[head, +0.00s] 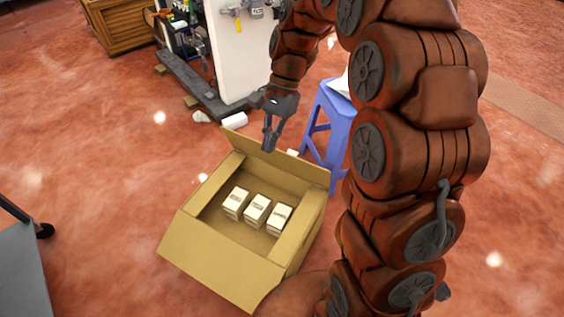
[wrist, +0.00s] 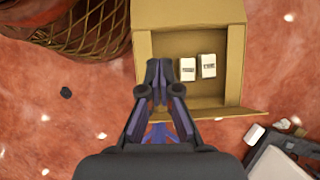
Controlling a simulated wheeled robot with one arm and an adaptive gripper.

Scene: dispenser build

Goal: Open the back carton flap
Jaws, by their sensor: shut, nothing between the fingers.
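The open tan carton (head: 232,248) sits on the floor with several white boxes inside; two white boxes (head: 256,210) (head: 235,203) show plainly. Its back flap (head: 300,168) stands up along the far side, leaning outward. The front flap (head: 207,258) hangs outward on the near side. My gripper (head: 269,147) points down at the back flap, its fingers closed and empty; contact cannot be told. In the wrist view the closed fingertips (wrist: 157,66) overlap one side of the carton (wrist: 143,48), and the back flap (wrist: 230,112) shows as a narrow strip.
A blue stool (head: 328,130) stands just behind the carton, at the right. A white-panelled dispenser unit (head: 232,50) on a grey base (head: 190,80) stands behind. A wooden crate (head: 112,25) is at the back left. A grey cart (head: 18,265) is at the left edge. Floor left of the carton is clear.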

